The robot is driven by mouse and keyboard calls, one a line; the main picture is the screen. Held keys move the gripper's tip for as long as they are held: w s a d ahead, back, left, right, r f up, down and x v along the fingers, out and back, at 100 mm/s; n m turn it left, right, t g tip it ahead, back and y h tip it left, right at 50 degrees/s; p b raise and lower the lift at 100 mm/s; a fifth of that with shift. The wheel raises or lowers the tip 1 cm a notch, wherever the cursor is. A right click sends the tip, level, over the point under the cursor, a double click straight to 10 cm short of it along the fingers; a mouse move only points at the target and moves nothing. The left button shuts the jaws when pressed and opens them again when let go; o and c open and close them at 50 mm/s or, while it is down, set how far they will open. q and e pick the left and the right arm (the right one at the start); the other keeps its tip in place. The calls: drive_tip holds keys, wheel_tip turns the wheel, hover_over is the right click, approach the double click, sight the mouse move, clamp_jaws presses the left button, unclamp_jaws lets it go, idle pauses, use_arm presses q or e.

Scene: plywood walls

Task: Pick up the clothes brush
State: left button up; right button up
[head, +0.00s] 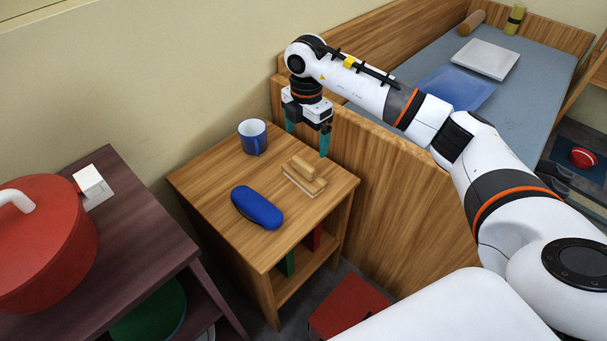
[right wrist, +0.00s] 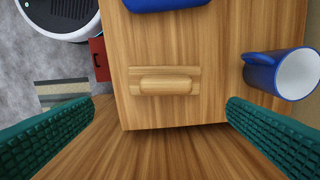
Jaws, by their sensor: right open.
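The clothes brush (head: 304,176) is a light wooden block with a raised handle, lying on the small wooden bedside table (head: 215,198). In the right wrist view the brush (right wrist: 165,81) lies near the table's edge, beyond and between the fingertips. My right gripper (head: 307,140) is open and empty, with teal finger pads. It hangs pointing down near the table's back edge by the bed panel, above and behind the brush and apart from it. My left gripper is not in view.
A blue mug (head: 252,137) and a blue glasses case (head: 257,207) stand close to the brush. The bed's wooden panel (head: 385,195) rises right beside the table. A dark table with a red pot (head: 45,245) is at left.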

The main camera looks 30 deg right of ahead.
hover_over(304, 162)
drive_tip(key=f, duration=0.5)
drive_tip(key=shift+s, duration=0.4)
drive_tip(key=f, duration=0.3)
drive_tip(key=f+b, duration=0.1)
drive_tip(key=shift+w+f, duration=0.35)
drive_tip(key=shift+w, duration=0.05)
drive_tip(key=shift+f, duration=0.35)
drive_tip(key=shift+c, duration=2.1)
drive_tip(key=c, duration=0.7)
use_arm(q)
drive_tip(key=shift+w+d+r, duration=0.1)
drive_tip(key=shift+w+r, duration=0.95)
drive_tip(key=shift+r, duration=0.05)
use_arm(e)
drive_tip(key=shift+r, duration=0.15)
